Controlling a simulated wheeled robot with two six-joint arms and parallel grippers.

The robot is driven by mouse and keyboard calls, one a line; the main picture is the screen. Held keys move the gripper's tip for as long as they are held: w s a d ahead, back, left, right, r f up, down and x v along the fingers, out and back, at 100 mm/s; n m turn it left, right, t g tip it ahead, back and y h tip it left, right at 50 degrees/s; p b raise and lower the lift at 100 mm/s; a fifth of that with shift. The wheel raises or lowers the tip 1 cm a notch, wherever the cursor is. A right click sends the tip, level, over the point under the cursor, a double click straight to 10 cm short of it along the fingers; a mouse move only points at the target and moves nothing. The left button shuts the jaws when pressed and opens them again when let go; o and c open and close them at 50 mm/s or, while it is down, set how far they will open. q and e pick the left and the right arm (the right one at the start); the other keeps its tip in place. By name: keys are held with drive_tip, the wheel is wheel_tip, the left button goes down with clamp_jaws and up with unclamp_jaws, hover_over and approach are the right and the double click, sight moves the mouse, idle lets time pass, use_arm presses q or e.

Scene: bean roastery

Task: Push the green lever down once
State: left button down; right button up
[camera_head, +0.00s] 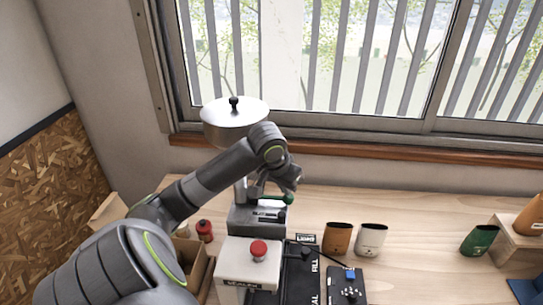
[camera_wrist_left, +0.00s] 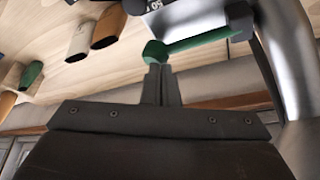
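The green lever (camera_head: 274,198) is a thin bar with a round green knob, on a grey machine under a round metal hopper (camera_head: 232,126). In the left wrist view the lever (camera_wrist_left: 200,42) lies across the top and looks roughly level, its knob (camera_wrist_left: 155,52) at the left end. My left gripper (camera_wrist_left: 161,70) has its two fingers together, with nothing seen between them. Its tips are right beside the knob; I cannot tell whether they touch. In the head view my left arm covers part of the machine, and the fingertips are hard to make out. My right gripper is not in view.
A white box with a red button (camera_head: 258,249) stands in front of the machine. A black panel (camera_head: 300,275) and a controller with a blue knob (camera_head: 349,276) lie to its right. Brown (camera_head: 337,239), white (camera_head: 371,240) and green (camera_head: 479,240) pouches stand farther right, with clear table between.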

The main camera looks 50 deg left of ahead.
use_arm(q)
wheel_tip(320, 180, up, 3)
drive_tip(key=p, duration=0.3)
drive_tip(key=shift+a+f, duration=0.1)
drive_tip(key=shift+f, duration=0.1)
drive_tip(key=shift+r, duration=1.7)
idle(0.7)
